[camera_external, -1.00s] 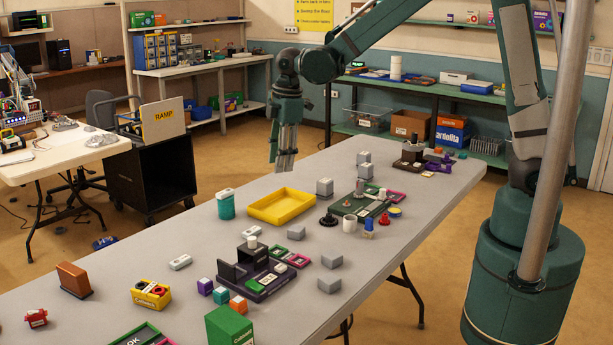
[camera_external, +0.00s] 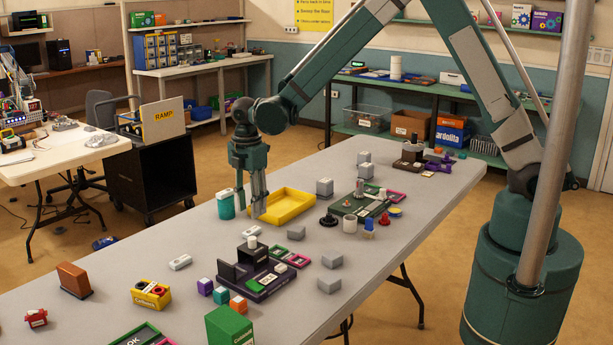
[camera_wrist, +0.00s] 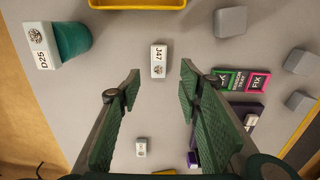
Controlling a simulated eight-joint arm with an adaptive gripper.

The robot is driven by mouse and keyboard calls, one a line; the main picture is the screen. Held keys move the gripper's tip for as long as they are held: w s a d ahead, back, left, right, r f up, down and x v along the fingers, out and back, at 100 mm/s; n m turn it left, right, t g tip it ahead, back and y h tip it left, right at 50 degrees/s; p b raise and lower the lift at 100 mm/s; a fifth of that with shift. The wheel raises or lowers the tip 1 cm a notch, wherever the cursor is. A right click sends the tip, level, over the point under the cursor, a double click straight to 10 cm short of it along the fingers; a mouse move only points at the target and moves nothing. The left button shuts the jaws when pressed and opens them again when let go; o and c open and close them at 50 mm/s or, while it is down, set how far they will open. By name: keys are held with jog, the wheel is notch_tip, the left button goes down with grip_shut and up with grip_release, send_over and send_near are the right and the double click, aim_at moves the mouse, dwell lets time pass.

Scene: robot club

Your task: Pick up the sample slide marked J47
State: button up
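The slide marked J47 (camera_wrist: 158,61) is a small white block with a dark symbol below its label. In the wrist view it lies on the grey table, just beyond the gap between my fingertips and apart from them. In the external view a small white block (camera_external: 251,232) behind the black holder seems to be this slide; its label is unreadable there. My gripper (camera_wrist: 160,88) is open and empty. In the external view my gripper (camera_external: 252,207) points down above the table, in front of the yellow tray.
A teal cup (camera_wrist: 72,40) with a white D25 slide (camera_wrist: 40,46) is to the left. A yellow tray (camera_external: 307,208) lies behind. A dark holder (camera_external: 282,282) with labelled slides is close on the near side. Grey blocks (camera_wrist: 230,21) stand right. Another white slide (camera_external: 180,262) lies left.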

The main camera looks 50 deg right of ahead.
aim_at(252, 230)
jog(key=shift+f, duration=0.1)
jog(key=shift+f, duration=1.2)
jog(key=shift+f, duration=0.1)
jog(key=shift+w+d+f+b, duration=0.15)
jog(key=shift+f+b, duration=0.4)
jog(key=shift+f, duration=2)
jog(key=c, duration=0.9)
